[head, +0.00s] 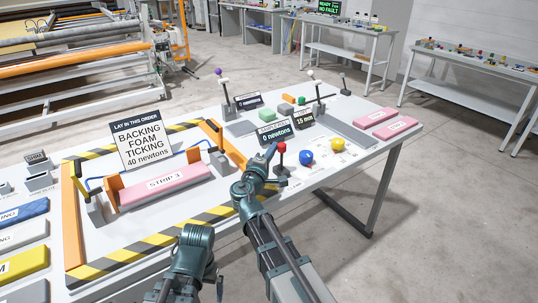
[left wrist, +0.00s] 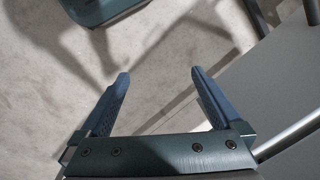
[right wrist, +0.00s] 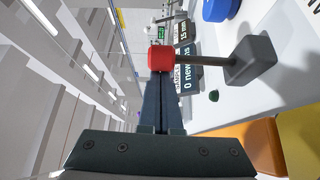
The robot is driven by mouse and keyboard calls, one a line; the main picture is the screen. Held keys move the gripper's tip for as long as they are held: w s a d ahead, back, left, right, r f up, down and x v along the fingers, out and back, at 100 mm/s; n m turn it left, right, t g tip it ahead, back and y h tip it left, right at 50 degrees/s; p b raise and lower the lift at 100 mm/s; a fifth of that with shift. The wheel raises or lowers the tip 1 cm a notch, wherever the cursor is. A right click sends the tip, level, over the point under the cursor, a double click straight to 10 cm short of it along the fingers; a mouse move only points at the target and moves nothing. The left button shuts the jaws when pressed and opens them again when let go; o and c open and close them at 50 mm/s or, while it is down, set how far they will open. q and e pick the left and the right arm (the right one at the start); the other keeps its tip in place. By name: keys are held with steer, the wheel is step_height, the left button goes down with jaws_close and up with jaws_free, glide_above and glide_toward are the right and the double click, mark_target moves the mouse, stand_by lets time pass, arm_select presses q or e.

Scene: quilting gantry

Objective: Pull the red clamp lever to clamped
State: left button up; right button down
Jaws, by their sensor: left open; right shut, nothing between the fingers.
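My left gripper (left wrist: 161,72) is open and empty over the floor near the table's front edge. The lever looks near upright.
A blue knob (head: 306,158) and a yellow knob (head: 337,145) stand right of the lever. A "0 newtons" display (head: 274,133) is behind it. A pink strip (head: 165,187) lies left inside a striped frame. White and purple-topped levers stand farther back.

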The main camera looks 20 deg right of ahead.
mark_target(281, 149)
steer(key=shift+s+d+f+m+t+h+b, duration=0.1)
steer(key=shift+s+d+m+t+h+b, duration=0.15)
steer(key=shift+s+m+b, duration=0.3)
steer(key=shift+s+d+f+m+t+h+b, duration=0.15)
steer(key=shift+s+m+t+h+b, duration=0.15)
steer(key=shift+s+m+b, duration=0.2)
steer(key=shift+s+d+r, duration=0.15)
steer(key=shift+s, duration=0.2)
steer(key=shift+s+d, duration=0.15)
steer(key=shift+s, duration=0.4)
